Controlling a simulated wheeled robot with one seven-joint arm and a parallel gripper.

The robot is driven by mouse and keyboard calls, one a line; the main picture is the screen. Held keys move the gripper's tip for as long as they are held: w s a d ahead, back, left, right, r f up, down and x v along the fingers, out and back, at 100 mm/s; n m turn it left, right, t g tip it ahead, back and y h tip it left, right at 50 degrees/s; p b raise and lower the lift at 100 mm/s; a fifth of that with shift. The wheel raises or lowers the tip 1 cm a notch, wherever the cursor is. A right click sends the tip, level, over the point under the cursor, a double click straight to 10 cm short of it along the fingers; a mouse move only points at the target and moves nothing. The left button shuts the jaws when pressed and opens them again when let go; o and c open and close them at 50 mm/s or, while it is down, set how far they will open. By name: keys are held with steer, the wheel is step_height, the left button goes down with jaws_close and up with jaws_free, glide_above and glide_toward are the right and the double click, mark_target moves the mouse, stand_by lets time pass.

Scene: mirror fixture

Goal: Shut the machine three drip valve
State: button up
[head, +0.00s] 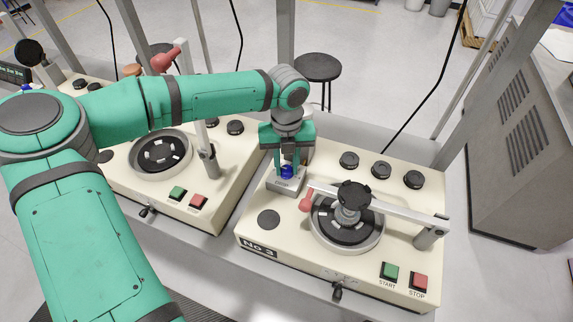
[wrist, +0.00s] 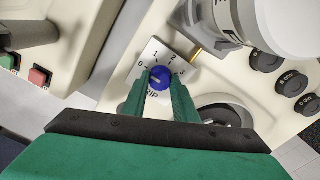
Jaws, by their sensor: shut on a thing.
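The drip valve is a blue knob (wrist: 160,77) on a pale plate (wrist: 150,59) marked 0 to 3, with a partly covered "DRIP" label. A small light mark shows on the knob's left part; I cannot tell exactly which number it points to. My gripper (wrist: 158,90) has its two green fingers on either side of the knob and is shut on it. In the head view, the knob (head: 287,172) sits on a small box at the back left of the cream machine marked No 3 (head: 258,249), with my gripper (head: 288,167) reaching down over it.
Machine three also carries a round fixture (head: 347,220) under a lever arm with a red handle (head: 306,204), several black knobs (head: 381,170), a green START button (head: 389,271) and a red STOP button (head: 418,281). A similar machine (head: 222,165) stands to the left.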

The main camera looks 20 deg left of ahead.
mark_target(287, 169)
stand_by(0.4)
steer(key=o, duration=1.1)
steer(key=shift+c, duration=0.2)
step_height(287, 169, up, 11)
steer(key=shift+w+f, duration=0.1)
steer(key=shift+f, duration=0.05)
